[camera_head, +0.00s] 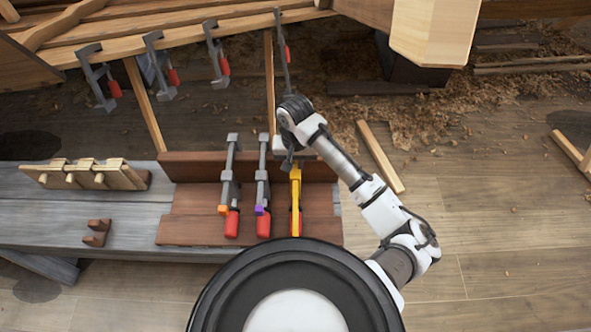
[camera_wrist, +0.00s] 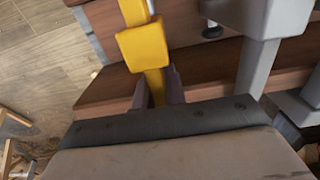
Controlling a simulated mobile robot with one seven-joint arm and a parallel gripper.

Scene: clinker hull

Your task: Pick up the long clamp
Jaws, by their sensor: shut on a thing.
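Three clamps lie side by side on a reddish-brown wooden rack (camera_head: 190,200). Two are grey with red handles, a left one (camera_head: 228,192) with an orange piece and a middle one (camera_head: 262,188) with a purple piece. The right one is a yellow clamp (camera_head: 296,200). My gripper (camera_head: 289,160) is over its far end and hides that end, so I cannot compare its full length with the others. In the wrist view, my gripper's dark fingers (camera_wrist: 158,90) are shut on the yellow clamp's bar, just below its yellow block (camera_wrist: 143,44). Grey clamp parts (camera_wrist: 258,50) stand close on the right.
The rack stands on a grey bench (camera_head: 110,215), with a wooden block holding pegs (camera_head: 85,175) and a small brown notched block (camera_head: 96,232). Several clamps hang on the hull planks (camera_head: 180,30) behind. Shavings and a loose plank (camera_head: 380,157) lie on the floor.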

